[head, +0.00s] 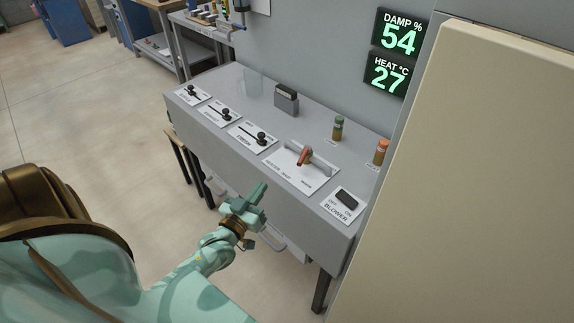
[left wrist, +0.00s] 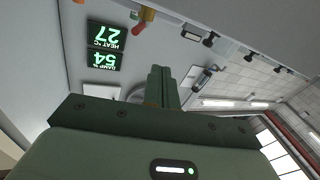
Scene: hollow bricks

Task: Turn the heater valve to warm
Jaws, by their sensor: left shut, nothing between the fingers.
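The heater valve (head: 305,156) has a red-orange handle on a white plate in the right half of the grey bench in the head view. The plate's lettering is too small to read fully. The handle also shows near the top of the left wrist view (left wrist: 146,16). My left gripper (head: 259,190) is shut and empty, in front of the bench's front edge, to the lower left of the valve and apart from it. Its closed fingers (left wrist: 162,88) point up in the left wrist view. My right gripper is not in view.
Several black levers (head: 259,138) on white plates line the bench (head: 232,92) left of the valve. A blower switch (head: 346,200) sits to the right. Green and orange bottles stand behind. Displays read damp 54 and heat 27 (head: 388,75). A large beige panel (head: 480,180) blocks the right.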

